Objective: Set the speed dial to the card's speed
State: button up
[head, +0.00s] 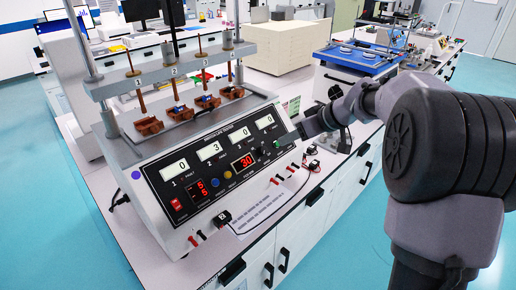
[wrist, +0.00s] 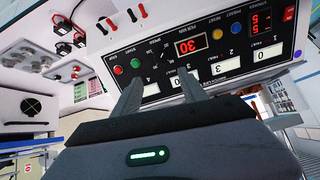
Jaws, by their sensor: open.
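The tester's control panel (head: 215,160) is black, on the sloped front of a white machine. Its red display (head: 243,163) reads 30, and it shows upside down in the wrist view (wrist: 190,46). The speed dial seems to be a small dark knob beside that display, too small for me to read. My gripper (head: 300,130) is at the panel's right end; in the wrist view its two fingers (wrist: 160,82) are apart with nothing between them, pointing at the panel. A printed sheet (head: 262,208) lies before the machine; its text is unreadable, and I cannot tell if it is the card.
Red and green buttons (wrist: 127,66) sit near the fingers. Posts and brown holders (head: 190,112) stand on top of the machine. Small black plugs (head: 221,217) and leads are on the bench front. A blue tray (head: 360,58) is behind my arm.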

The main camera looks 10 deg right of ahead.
aim_at(265, 150)
jog(key=b+x, duration=0.2)
jog(key=x, duration=1.2)
jog(key=shift+w+a+b, duration=0.2)
jog(key=shift+b, duration=0.1)
grip_shut()
